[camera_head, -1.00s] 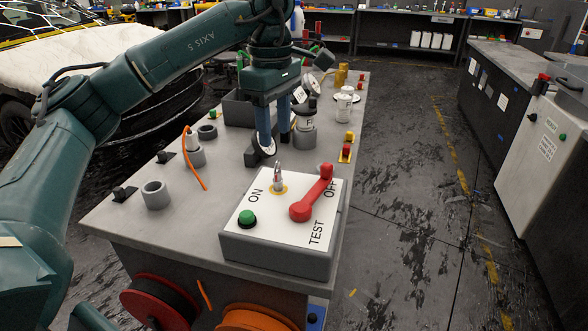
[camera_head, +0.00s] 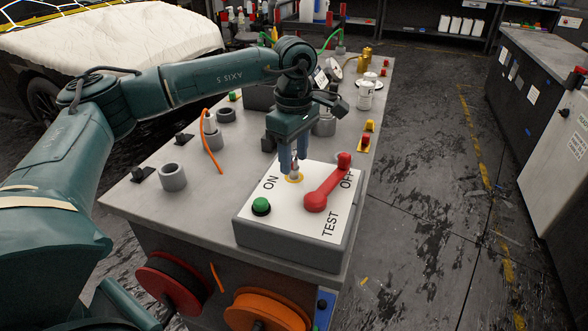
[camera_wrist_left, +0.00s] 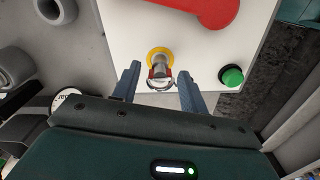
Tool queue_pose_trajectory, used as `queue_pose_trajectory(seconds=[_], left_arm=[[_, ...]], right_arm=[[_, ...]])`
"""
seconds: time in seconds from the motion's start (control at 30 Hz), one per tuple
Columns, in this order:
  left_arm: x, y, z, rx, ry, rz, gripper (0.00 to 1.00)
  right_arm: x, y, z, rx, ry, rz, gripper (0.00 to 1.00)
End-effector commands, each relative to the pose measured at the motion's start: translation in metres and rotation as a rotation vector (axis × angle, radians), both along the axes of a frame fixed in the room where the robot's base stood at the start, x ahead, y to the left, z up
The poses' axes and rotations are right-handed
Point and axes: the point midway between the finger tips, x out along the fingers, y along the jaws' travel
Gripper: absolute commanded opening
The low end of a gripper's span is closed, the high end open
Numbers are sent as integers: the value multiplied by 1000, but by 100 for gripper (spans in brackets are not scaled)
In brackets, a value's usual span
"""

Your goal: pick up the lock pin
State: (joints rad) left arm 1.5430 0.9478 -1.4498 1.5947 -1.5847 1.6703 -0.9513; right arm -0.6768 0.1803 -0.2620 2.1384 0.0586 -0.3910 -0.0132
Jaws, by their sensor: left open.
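The lock pin (camera_wrist_left: 160,72) stands upright in a yellow-ringed hole on the white top of the switch box, and its metal ring shows in the left wrist view. In the head view the pin (camera_head: 294,174) is mostly hidden by my gripper. My left gripper (camera_head: 294,168) is open, pointing down over the pin. In the left wrist view the two blue fingers of the left gripper (camera_wrist_left: 158,82) stand on either side of the pin, with gaps to it. My right gripper is not in view.
The switch box (camera_head: 290,238) carries a red lever (camera_head: 328,184) pointing at OFF and a green button (camera_head: 261,206). The lever is close to the right of my gripper. Grey cups, an orange cord (camera_head: 211,150) and canisters stand on the grey bench (camera_head: 215,205).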

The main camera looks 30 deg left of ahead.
Motion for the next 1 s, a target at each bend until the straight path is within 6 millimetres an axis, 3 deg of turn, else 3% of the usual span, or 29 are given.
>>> queue_pose_trajectory(seconds=[0.13, 0.4, 0.9, 1.0], left_arm=[[-1, 0, -16, 0, 0, 0, 43], [0, -1, -19, 0, 0, 0, 43], [0, -1, -19, -1, 0, 0, 2], [0, -1, -19, -1, 0, 0, 0]], right_arm=[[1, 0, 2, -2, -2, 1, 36], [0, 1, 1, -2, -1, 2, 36], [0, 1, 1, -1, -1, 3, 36], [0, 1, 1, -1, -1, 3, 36]])
